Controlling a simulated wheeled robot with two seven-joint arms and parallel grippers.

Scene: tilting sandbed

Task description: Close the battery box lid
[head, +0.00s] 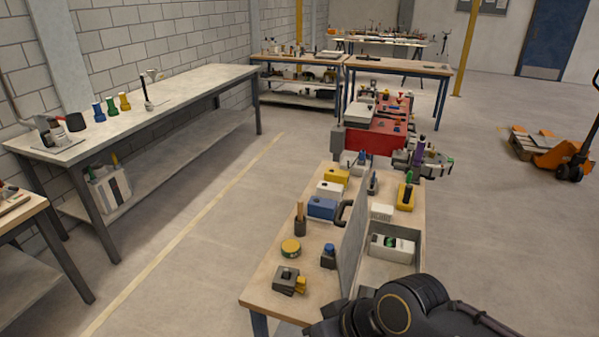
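No box in the head view can be surely told as the battery box. A white box (406,246) with a dark recess and a green item in its front lies in the grey tray (390,272) at the near right of the workbench; I cannot tell whether it has a lid or how that stands. A blue box (321,208), a white box (329,190) and a yellow box (337,176) sit in a row on the bench's left side. Part of my dark arm covers the bench's near right corner. Neither gripper's fingers show.
The workbench (262,291) holds a yellow round tin (291,248), a dark cup (300,227) and a small blue-topped bottle (328,257). A grey upright panel (352,255) divides it. A red case (374,139) stands behind. Open floor lies left; an orange pallet truck (562,157) stands right.

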